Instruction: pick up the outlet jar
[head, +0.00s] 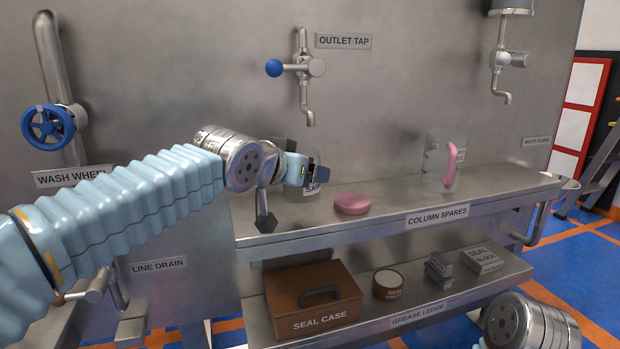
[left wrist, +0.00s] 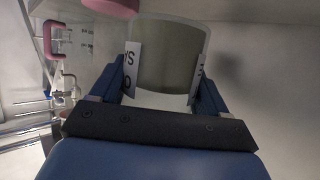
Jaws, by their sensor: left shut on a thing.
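The outlet jar (head: 311,190) is a clear jar with a white label, under the outlet tap (head: 303,85) and mostly hidden by my left gripper (head: 312,174) in the head view. In the left wrist view the jar (left wrist: 168,60) stands between the two blue fingers of my left gripper (left wrist: 163,88), which is shut on it. Its inside looks grey-green. Whether its base touches the ledge I cannot tell. My right gripper is out of view.
A pink lid (head: 352,204) lies on the steel ledge (head: 395,205), right of the jar. A clear jug with a pink handle (head: 449,163) stands farther right. The lower shelf holds a brown seal case (head: 313,299), a round tin (head: 388,284) and grey blocks (head: 484,262).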

